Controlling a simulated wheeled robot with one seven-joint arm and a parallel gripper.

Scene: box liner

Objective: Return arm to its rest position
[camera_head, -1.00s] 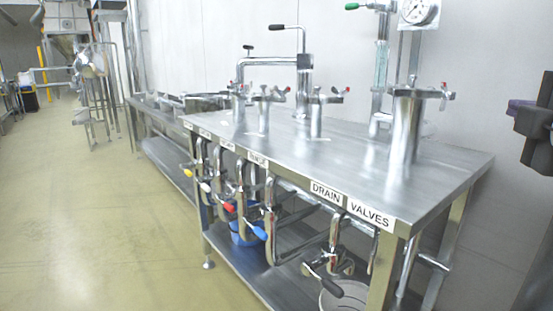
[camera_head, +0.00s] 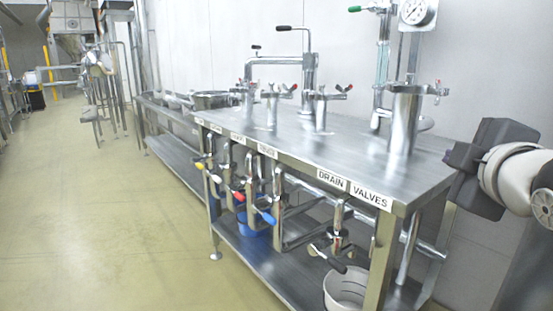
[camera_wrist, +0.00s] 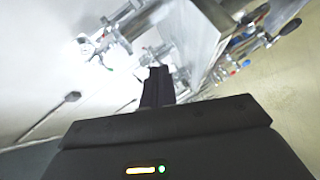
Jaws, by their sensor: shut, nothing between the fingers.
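My gripper (camera_head: 462,158) is at the right edge of the head view, dark, at the end of my white arm. It is beside the right end of the steel table and appears apart from it. In the wrist view its dark fingers (camera_wrist: 157,88) are together, with nothing between them. The gripper's dark body fills the bottom of the wrist view.
A steel table (camera_head: 370,180) labelled "DRAIN VALVES" carries several upright pipe fittings and a pressure gauge (camera_head: 418,10). Valve handles project from its front. A white bucket (camera_head: 347,290) and a blue bucket (camera_head: 252,222) are on the lower shelf. The floor (camera_head: 110,230) at left is clear.

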